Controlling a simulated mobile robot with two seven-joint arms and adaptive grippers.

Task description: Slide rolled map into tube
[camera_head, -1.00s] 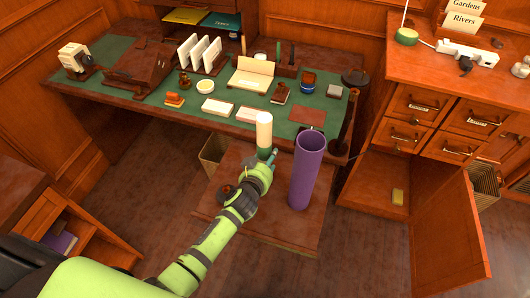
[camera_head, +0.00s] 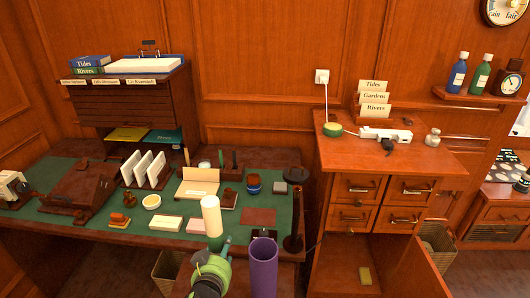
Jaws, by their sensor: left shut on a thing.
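My right gripper is not in view.
Behind is a desk with a green top (camera_head: 150,232), holding cards, stamps and a dark box (camera_head: 80,190). A dark post (camera_head: 296,225) stands right of the tube. At the right is a drawer cabinet (camera_head: 385,190) with its lower door (camera_head: 425,270) open.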

